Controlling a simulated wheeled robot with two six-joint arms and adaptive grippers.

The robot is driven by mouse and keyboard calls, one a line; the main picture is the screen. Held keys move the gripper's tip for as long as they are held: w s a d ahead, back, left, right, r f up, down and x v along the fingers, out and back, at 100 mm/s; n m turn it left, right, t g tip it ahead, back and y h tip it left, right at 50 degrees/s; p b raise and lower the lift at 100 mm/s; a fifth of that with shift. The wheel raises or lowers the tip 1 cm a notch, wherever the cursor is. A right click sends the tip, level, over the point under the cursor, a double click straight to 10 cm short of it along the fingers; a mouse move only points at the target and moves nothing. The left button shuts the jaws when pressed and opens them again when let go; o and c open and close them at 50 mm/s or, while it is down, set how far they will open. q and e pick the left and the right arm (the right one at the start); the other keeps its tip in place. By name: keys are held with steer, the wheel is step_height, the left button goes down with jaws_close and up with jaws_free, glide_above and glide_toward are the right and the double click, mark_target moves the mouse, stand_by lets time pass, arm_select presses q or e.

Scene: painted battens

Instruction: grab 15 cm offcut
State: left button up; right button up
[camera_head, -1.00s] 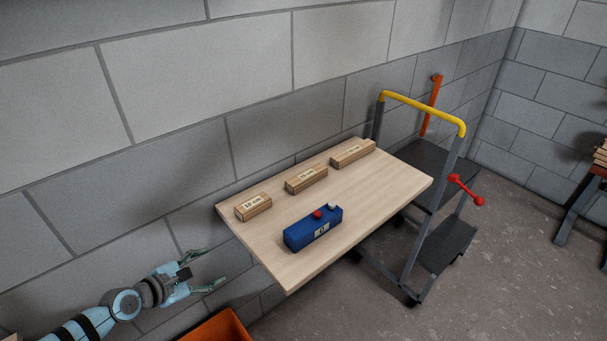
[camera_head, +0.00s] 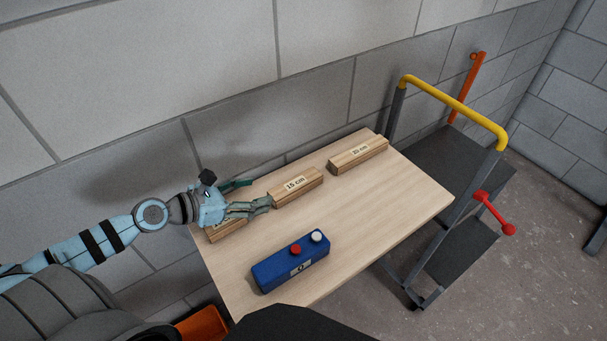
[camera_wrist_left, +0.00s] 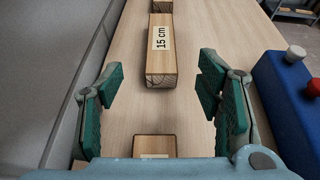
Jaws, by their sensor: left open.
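The 15 cm offcut (camera_head: 296,187) is a pale wooden block with a "15 cm" label, lying on the table in the middle of a row of three. It also shows in the left wrist view (camera_wrist_left: 161,60), straight ahead of the fingers. My left gripper (camera_head: 257,194) is open and empty, just left of the offcut's near end and not around it. It is above the nearer block (camera_head: 228,229), which it partly hides. In the left wrist view the left gripper's fingers (camera_wrist_left: 160,95) stand apart to either side of the offcut's line. My right gripper is not in view.
The 20 cm block (camera_head: 358,156) lies farther along the table (camera_head: 370,215). A blue box (camera_head: 290,262) with a red and a white button stands at the front. A block wall runs behind the table. A yellow-railed step ladder (camera_head: 455,105) stands right. An orange bin (camera_head: 203,325) is below left.

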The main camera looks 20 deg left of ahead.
mark_target(299, 182)
arm_select(q)
steer(key=x, duration=0.2)
steer(key=b+x, duration=0.1)
steer(key=x, duration=0.2)
steer(key=shift+d, duration=0.4)
steer(key=x, duration=0.2)
steer(key=b+x, duration=0.1)
steer(key=x, duration=0.2)
steer(key=b+x, duration=0.1)
steer(key=x, duration=0.2)
steer(key=shift+w+a+r, duration=0.15)
steer(key=shift+r, duration=0.25)
steer(key=c, duration=1.3)
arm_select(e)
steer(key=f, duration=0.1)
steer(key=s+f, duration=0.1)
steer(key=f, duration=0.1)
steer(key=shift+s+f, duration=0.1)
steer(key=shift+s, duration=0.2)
